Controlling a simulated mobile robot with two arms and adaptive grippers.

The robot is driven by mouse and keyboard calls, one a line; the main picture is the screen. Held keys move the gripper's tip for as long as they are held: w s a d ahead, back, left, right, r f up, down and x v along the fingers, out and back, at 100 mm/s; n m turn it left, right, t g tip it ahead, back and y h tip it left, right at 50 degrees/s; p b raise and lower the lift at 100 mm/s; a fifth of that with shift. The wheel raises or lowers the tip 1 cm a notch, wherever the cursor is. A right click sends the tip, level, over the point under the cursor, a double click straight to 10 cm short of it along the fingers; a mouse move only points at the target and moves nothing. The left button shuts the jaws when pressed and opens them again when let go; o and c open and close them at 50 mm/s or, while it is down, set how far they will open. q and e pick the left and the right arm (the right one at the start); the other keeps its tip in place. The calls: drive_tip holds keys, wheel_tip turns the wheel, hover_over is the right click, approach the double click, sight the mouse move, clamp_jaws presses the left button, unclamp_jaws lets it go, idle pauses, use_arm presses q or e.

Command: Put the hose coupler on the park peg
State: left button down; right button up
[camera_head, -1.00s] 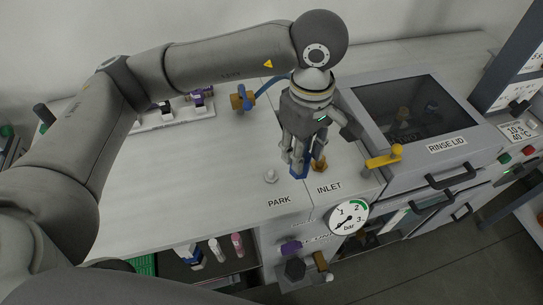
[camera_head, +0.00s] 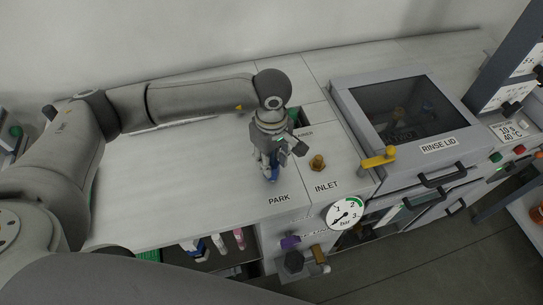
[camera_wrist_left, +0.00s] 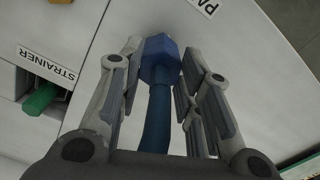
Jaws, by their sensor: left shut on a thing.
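My left gripper (camera_head: 270,170) is shut on the blue hose coupler (camera_head: 273,175) and points down at the PARK spot. In the left wrist view, the coupler (camera_wrist_left: 160,62) is a blue hexagonal piece between the two fingers, with a blue hose (camera_wrist_left: 155,120) running back toward the palm. The park peg is hidden by the gripper and coupler, so I cannot tell whether the coupler sits on it or above it. The PARK label (camera_head: 279,199) is just in front. The brass inlet fitting (camera_head: 317,163) stands bare to the right. My right gripper is not in view.
The yellow-handled valve (camera_head: 378,158) and the rinse lid (camera_head: 405,110) are to the right. A pressure gauge (camera_head: 345,214) hangs at the front edge. A green handle (camera_wrist_left: 41,98) by the STRAINER label is close to the gripper. The bench left of the gripper is clear.

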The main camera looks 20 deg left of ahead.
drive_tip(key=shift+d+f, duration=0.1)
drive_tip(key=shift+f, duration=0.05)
use_arm(q)
drive_tip(key=shift+f+b, duration=0.2)
drive_tip(key=shift+b, duration=0.1)
drive_tip(key=c, duration=1.3)
unclamp_jaws()
drive_tip(key=shift+r, duration=0.1)
drive_tip(key=shift+c, duration=0.2)
drive_tip(key=o, duration=0.3)
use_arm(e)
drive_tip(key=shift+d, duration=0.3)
